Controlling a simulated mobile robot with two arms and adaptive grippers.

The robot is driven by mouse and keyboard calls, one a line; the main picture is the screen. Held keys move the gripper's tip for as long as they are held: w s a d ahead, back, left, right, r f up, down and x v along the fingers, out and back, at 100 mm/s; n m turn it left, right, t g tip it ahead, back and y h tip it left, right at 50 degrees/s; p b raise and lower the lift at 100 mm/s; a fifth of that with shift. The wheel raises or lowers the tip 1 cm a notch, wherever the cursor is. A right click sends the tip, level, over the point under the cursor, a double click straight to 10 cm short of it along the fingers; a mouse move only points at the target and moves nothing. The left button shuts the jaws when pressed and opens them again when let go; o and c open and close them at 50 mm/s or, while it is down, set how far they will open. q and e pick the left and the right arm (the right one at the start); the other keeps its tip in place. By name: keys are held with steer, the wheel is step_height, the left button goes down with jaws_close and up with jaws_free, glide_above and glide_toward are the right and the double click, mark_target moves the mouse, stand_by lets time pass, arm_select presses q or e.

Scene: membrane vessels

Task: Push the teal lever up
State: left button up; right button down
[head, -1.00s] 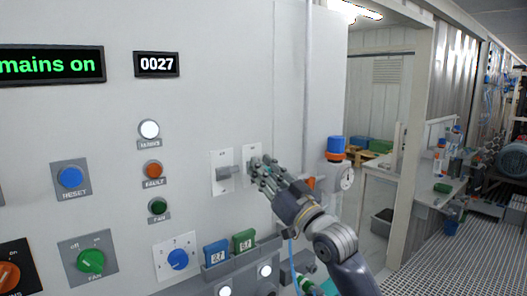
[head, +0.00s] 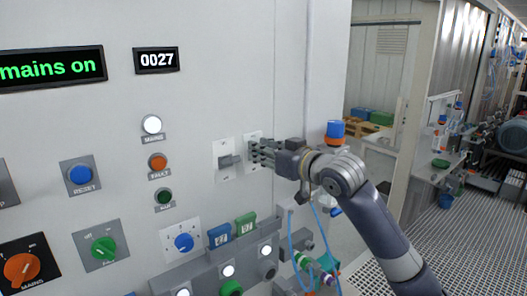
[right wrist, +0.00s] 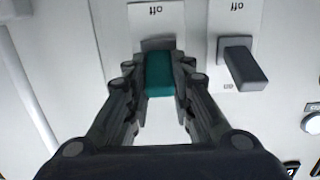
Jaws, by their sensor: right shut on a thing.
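The teal lever (right wrist: 159,75) sits between the fingertips of my right gripper (right wrist: 160,82) in the right wrist view, with both fingers against its sides. In the head view my right gripper (head: 262,154) is at the right one of two white switch plates, and its fingers hide the lever there. The teal lever's plate (head: 252,137) shows only in part. My left gripper is not in view.
A grey lever (head: 230,161) on its own plate is close to the left of my right gripper. Below are blue (head: 219,236) and green (head: 245,225) blocks in a grey holder. An orange-and-blue fitting (head: 334,130) is to the right. Knobs and buttons fill the panel's left.

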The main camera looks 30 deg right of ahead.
stand_by(0.3)
steer(key=c, duration=1.4)
jaws_free()
steer(key=s+d+r, duration=0.1)
steer(key=s, duration=1.1)
steer(key=shift+r, duration=0.15)
steer(key=shift+w, duration=0.1)
